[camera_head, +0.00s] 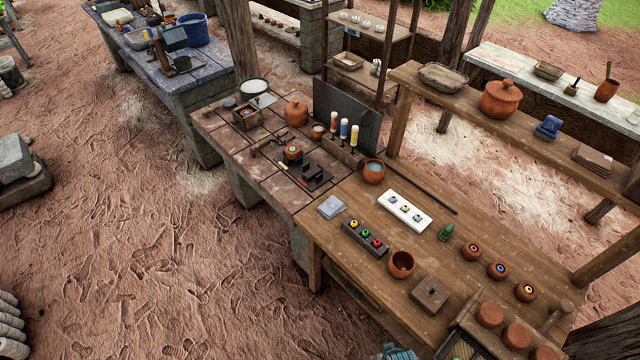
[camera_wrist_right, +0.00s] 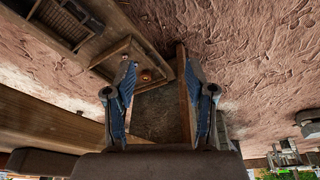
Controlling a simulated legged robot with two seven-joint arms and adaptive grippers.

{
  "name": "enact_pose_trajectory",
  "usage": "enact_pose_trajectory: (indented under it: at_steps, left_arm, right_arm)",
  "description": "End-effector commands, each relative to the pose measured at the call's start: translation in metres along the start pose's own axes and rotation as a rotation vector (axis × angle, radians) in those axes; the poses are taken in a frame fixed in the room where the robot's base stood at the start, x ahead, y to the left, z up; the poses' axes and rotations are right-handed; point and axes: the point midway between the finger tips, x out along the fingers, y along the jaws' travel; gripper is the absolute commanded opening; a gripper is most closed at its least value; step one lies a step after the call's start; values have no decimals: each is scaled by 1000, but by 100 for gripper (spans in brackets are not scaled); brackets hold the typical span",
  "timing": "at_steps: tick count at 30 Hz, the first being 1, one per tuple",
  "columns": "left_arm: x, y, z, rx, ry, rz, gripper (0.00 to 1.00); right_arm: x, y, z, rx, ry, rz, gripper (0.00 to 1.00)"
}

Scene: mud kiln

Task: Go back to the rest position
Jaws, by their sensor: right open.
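My right gripper (camera_wrist_right: 166,85) is open in the right wrist view. Its two blue-padded fingers stand wide apart with nothing between them. Beyond them are a wooden edge and a wooden frame with a small orange thing in it; the wrist view is tilted. In the head view a small blue-grey part (camera_head: 395,352), likely of my right gripper, shows at the bottom edge, beside the front edge of the wooden workbench (camera_head: 345,262). My left gripper is in neither view.
The workbench holds a white tray (camera_head: 388,200), a dark block with coloured knobs (camera_head: 352,233), an orange-brown bowl (camera_head: 402,263) and several small pots. A tiled bench (camera_head: 222,125) adjoins it at the back left. A shelf (camera_head: 455,103) stands behind. The dirt floor at left is open.

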Motion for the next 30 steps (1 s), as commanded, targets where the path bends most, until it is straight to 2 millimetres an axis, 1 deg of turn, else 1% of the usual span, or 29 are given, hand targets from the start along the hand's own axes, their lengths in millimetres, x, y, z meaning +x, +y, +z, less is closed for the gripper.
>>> enact_pose_trajectory:
  at_steps: [1,2,3,5,6,8,9,11,12,15,18,21,24,30]
  left_arm:
    - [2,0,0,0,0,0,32]
    - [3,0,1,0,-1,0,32]
    - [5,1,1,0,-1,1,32]
    - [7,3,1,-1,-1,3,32]
    - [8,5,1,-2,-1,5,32]
    - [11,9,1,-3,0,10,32]
    - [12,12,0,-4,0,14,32]
    - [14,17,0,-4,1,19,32]
    - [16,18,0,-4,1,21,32]
    - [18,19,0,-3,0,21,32]
    - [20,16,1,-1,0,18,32]
    - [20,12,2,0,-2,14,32]
    - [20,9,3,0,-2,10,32]
    - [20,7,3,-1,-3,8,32]
  right_arm:
    - [26,0,11,-2,-16,-2,55]
    - [41,-1,18,-3,-24,-3,55]
    - [62,-2,29,-5,-33,-5,55]
    - [96,-5,50,-8,-50,-6,55]
    - [118,-6,67,-11,-62,-7,55]
    - [149,-8,96,-15,-81,-8,55]
    - [167,-10,115,-18,-91,-9,55]
    - [189,-11,147,-22,-107,-11,55]
    - [202,-12,167,-25,-116,-11,55]
    - [222,-13,213,-30,-138,-13,55]
    - [231,-12,248,-34,-152,-14,55]
    - [234,-11,268,-37,-159,-15,55]
    - [235,-11,276,-38,-161,-16,55]
    - [234,-10,277,-38,-161,-16,55]
